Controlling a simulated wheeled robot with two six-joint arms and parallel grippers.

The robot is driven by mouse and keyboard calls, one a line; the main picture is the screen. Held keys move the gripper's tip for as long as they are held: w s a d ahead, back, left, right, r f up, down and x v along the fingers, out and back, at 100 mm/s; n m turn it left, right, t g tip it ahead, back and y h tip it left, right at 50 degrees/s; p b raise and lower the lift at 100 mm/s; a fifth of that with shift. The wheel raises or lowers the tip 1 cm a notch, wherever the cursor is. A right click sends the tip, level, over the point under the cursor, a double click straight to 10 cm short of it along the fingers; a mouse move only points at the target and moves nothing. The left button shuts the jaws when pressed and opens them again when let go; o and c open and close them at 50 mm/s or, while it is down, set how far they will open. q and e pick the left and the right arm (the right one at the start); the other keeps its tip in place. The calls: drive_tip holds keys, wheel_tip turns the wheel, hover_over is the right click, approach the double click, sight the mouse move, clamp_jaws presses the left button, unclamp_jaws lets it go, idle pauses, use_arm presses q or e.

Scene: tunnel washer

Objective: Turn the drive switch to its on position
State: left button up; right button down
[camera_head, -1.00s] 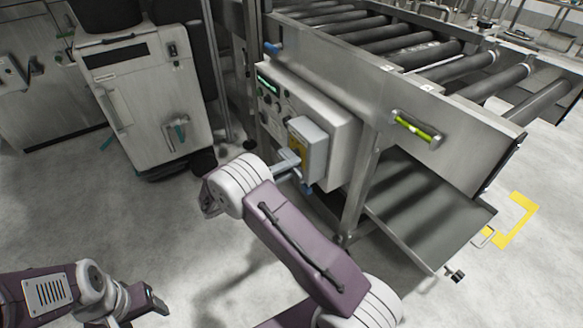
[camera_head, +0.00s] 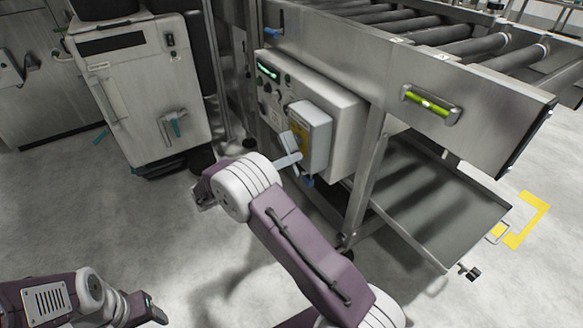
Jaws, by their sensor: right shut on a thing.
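The drive switch is on a grey box (camera_head: 317,138) with a yellow face, mounted on the front of the pale control panel (camera_head: 345,112) under the roller conveyor. My right gripper (camera_head: 291,151) is at the box's left face, shut on the drive switch. The switch handle is mostly hidden by the fingers, so its exact position cannot be read. My right arm reaches up to it from the bottom right.
A blue part (camera_head: 308,182) sits just below the switch box. A steel frame leg (camera_head: 366,185) stands to its right, with a low tray (camera_head: 440,200) beyond. A white cabinet (camera_head: 145,95) stands at the left. The floor between is clear.

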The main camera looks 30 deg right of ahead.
drive_tip(key=w+m+b, duration=0.1)
drive_tip(key=m+b, duration=0.2)
drive_tip(key=b, duration=0.1)
drive_tip(key=w+f+m+b, duration=0.1)
drive_tip(key=m+b, duration=0.2)
drive_tip(key=b, duration=0.1)
drive_tip(key=w+m+b, duration=0.1)
drive_tip(key=m+b, duration=0.2)
drive_tip(key=b, duration=0.1)
drive_tip(key=shift+w+a+f+m+b, duration=0.15)
drive_tip(key=shift+w+f+m+b, duration=0.1)
drive_tip(key=shift+f+m+b, duration=0.1)
drive_tip(key=c, duration=1.2)
unclamp_jaws()
drive_tip(key=shift+c, duration=0.2)
drive_tip(key=shift+r, duration=0.1)
